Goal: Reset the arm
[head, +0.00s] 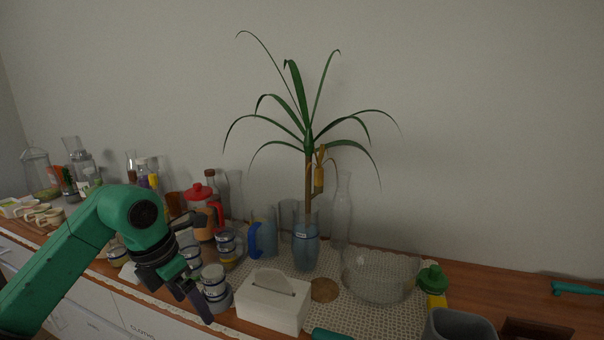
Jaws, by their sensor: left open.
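My left arm comes in from the left, green with a dark gripper (188,292). The gripper is open, points down toward the lower right, and hangs over the front part of the counter. It is close to several small white-and-blue jars (214,282) just right of it; whether it touches them I cannot tell. Nothing shows between its fingers. My right gripper does not show clearly.
A wooden counter (470,272) runs along the wall. A white tissue box (273,300), a plant in a blue vase (306,247), a glass bowl (380,275) and a red-lidded jug (203,212) stand on it. Bottles and cups crowd the left. The air above the right side is free.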

